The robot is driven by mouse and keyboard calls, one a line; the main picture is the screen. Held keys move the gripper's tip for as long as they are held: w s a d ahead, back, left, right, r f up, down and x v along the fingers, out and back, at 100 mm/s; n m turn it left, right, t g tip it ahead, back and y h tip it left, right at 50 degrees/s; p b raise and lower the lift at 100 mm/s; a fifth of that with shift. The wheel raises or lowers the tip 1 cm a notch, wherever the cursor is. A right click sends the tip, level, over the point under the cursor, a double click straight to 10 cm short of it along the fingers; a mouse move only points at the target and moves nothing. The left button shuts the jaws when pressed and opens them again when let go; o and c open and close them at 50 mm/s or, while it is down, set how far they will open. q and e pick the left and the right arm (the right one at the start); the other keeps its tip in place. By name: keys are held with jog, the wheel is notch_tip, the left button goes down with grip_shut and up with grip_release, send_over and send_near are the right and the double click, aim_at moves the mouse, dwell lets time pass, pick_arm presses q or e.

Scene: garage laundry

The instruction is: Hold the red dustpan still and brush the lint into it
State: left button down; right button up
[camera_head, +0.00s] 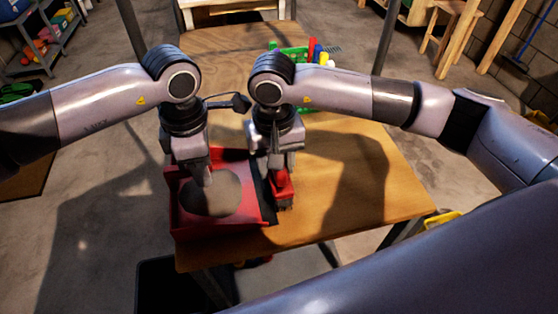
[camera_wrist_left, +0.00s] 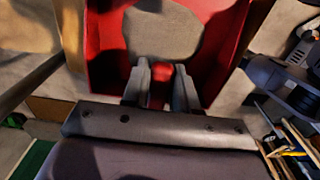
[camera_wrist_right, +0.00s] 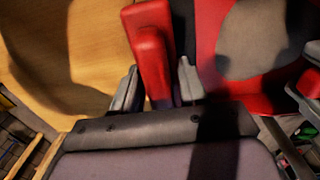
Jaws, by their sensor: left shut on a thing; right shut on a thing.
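The red dustpan (camera_head: 185,222) lies at the table's near left edge. A rounded grey patch that looks like lint (camera_head: 222,200) lies within its walls; it also shows in the left wrist view (camera_wrist_left: 163,32). My left gripper (camera_head: 207,178) is shut on the dustpan's handle, a bit of red (camera_wrist_left: 160,72) showing between the fingers. My right gripper (camera_head: 279,172) is shut on a red brush (camera_head: 282,190), just right of the dustpan. In the right wrist view the brush (camera_wrist_right: 150,55) stands beside a dark strip along the dustpan's side. Its bristles are not clearly visible.
The wooden table (camera_head: 350,180) is clear on the right, apart from arm shadows. A green rack (camera_head: 290,52) with colored items stands at the back. A black bin (camera_head: 165,285) stands on the floor below the near edge.

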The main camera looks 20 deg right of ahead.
pick_arm(q)
jog(key=shift+s+f, duration=0.2)
jog(key=shift+f, duration=0.15)
pick_arm(e)
jog(key=shift+d+r, duration=0.2)
jog(key=shift+r, duration=0.95)
jog(key=shift+d+r, duration=0.2)
jog(key=shift+r, duration=0.9)
grip_shut()
pick_arm(q)
jog(key=shift+w+a, duration=0.15)
pick_arm(e)
jog(key=shift+d+r, duration=0.25)
jog(key=shift+r, duration=0.1)
pick_arm(q)
jog(key=shift+w+a, duration=0.1)
pick_arm(e)
jog(key=shift+d, duration=0.1)
pick_arm(q)
jog(key=c, duration=0.8)
grip_release()
jog(key=shift+d+r, duration=0.1)
jog(key=shift+d, duration=0.15)
pick_arm(e)
jog(key=shift+s+f, duration=0.1)
jog(key=shift+f, duration=0.05)
pick_arm(q)
jog(key=shift+d+r, duration=0.1)
jog(key=shift+r, duration=0.1)
